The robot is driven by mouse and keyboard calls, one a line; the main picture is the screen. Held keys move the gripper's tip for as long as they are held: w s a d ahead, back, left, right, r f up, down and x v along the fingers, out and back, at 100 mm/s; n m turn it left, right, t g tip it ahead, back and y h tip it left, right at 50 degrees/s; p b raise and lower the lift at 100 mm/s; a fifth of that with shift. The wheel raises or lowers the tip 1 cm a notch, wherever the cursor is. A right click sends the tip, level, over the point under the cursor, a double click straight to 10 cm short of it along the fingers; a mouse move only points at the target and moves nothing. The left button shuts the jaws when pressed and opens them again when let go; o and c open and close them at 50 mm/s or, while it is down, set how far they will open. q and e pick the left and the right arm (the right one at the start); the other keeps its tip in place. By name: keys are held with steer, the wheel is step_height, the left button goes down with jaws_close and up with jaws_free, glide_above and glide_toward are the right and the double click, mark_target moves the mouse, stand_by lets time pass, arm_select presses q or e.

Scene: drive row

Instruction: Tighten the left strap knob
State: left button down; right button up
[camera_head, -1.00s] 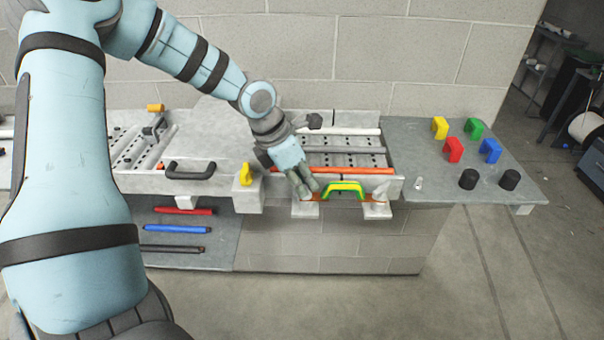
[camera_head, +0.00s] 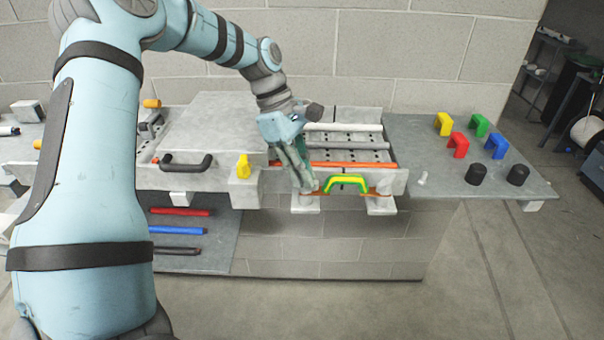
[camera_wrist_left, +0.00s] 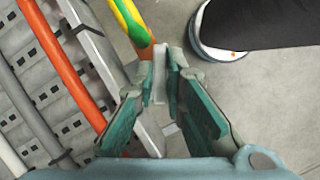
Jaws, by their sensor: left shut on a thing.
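My left gripper (camera_head: 307,187) reaches down to the left end of the orange strap at the front of the drive bay. In the left wrist view its fingers (camera_wrist_left: 160,78) are closed on a pale grey piece, the left strap knob (camera_wrist_left: 160,88), which they mostly hide. The green and yellow handle (camera_head: 346,182) stands just right of the gripper, and it also shows in the wrist view (camera_wrist_left: 132,22). The right strap knob (camera_head: 384,187) sits free on its white bracket. My right gripper is not in view.
An orange rod (camera_head: 350,164) and a white rod (camera_head: 342,127) lie across the bay behind. A yellow knob (camera_head: 243,167) and a black handle (camera_head: 186,163) are to the left. Coloured clips and two black knobs (camera_head: 476,174) stand on the grey shelf at right.

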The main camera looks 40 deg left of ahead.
arm_select(q)
steer(key=m+g+p, duration=0.1)
steer(key=m+p, duration=0.1)
steer(key=shift+r+p, duration=0.2)
steer(key=shift+p, duration=0.2)
steer(key=shift+w+f+m+p, duration=0.2)
steer(key=shift+m+p, duration=0.3)
steer(key=shift+p, duration=0.3)
steer(key=c, duration=1.7)
jaws_free()
steer(key=shift+s, duration=0.1)
steer(key=shift+o, duration=0.2)
steer(key=v, duration=1.2)
